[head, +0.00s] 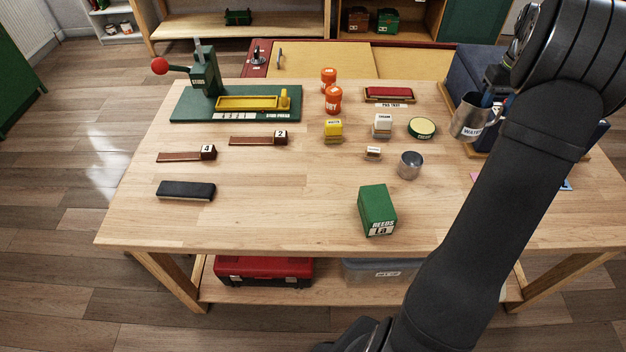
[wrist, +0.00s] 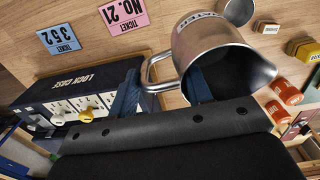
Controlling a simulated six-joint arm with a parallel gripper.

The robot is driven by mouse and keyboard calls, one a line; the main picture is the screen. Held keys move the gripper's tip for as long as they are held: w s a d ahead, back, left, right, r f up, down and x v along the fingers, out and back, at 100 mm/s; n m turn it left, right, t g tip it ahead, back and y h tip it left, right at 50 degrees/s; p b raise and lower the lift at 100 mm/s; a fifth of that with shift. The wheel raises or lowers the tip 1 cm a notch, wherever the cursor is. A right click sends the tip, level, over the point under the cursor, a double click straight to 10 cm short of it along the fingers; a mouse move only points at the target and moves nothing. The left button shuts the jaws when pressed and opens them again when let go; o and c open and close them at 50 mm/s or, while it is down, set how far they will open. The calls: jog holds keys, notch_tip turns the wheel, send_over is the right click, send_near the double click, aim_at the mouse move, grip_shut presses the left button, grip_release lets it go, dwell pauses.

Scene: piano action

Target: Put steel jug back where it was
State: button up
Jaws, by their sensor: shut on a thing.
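The steel jug (head: 467,118), with a white label, is at the right side of the table in the head view, leaning slightly. It fills the upper middle of the wrist view (wrist: 222,58), its open mouth and spout showing. My gripper (wrist: 160,82) is shut on the jug at its handle side, with one blue finger on each side of the handle. In the head view my gripper (head: 490,97) is partly hidden by my arm. I cannot tell whether the jug's base touches the table.
The lock chest (wrist: 88,100) stands close beside the jug. Tickets (wrist: 124,14) lie near it. A small metal cup (head: 410,165), a round green tin (head: 422,128) and a green reeds box (head: 377,210) stand left of the jug. The table's front left is mostly clear.

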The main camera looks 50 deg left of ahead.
jog(key=s+a+n, duration=0.4)
jog(key=s+a, duration=0.6)
jog(key=s, duration=0.3)
jog(key=s+a+n, duration=0.4)
jog(key=s+a, duration=0.6)
jog(key=s, duration=0.2)
jog(key=shift+s+a+f, duration=0.85)
jog(key=shift+a+f, duration=0.9)
jog(key=shift+f, duration=0.95)
jog(key=shift+s+a+f, duration=0.8)
jog(key=shift+a+f, duration=0.95)
jog(key=shift+f, duration=0.9)
jog(key=shift+s+a+f, duration=0.85)
jog(key=shift+a+f, duration=0.9)
jog(key=shift+f, duration=0.95)
jog(key=shift+f, duration=0.15)
jog(key=o, duration=1.3)
jog(key=shift+o, duration=0.2)
